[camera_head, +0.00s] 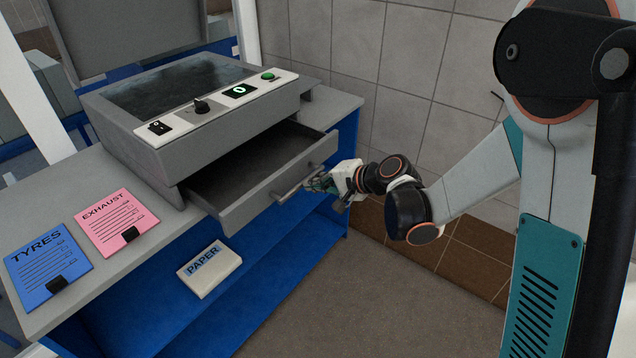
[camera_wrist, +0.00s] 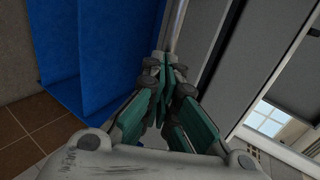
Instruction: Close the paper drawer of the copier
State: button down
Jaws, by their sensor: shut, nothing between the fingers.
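The grey copier (camera_head: 200,95) stands on the bench with its lid raised. Its paper drawer (camera_head: 290,180) is pulled out at the front, and the inside I can see looks empty. A metal bar handle (camera_head: 300,182) runs along the drawer front. My gripper (camera_head: 318,183) is shut at the right part of the handle, its fingertips close to the drawer front. In the wrist view the closed fingers (camera_wrist: 165,62) point at the bar, near the drawer front (camera_wrist: 215,65). I cannot tell whether they touch it.
A blue card marked TYRES (camera_head: 48,262) and a pink card marked EXHAUST (camera_head: 115,220) lie on the grey benchtop (camera_head: 60,190). A PAPER pack (camera_head: 208,268) lies on the blue shelf (camera_head: 270,290) below. The floor in front is clear; a tiled wall (camera_head: 420,60) stands behind.

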aim_at(273, 168)
jog(key=w+a, duration=0.3)
jog(key=a, duration=0.1)
jog(key=w+a, duration=0.3)
jog(key=a, duration=0.1)
jog(key=w+a+b, duration=0.1)
jog(key=w+a, duration=0.3)
jog(key=a, duration=0.1)
jog(key=shift+d, duration=0.1)
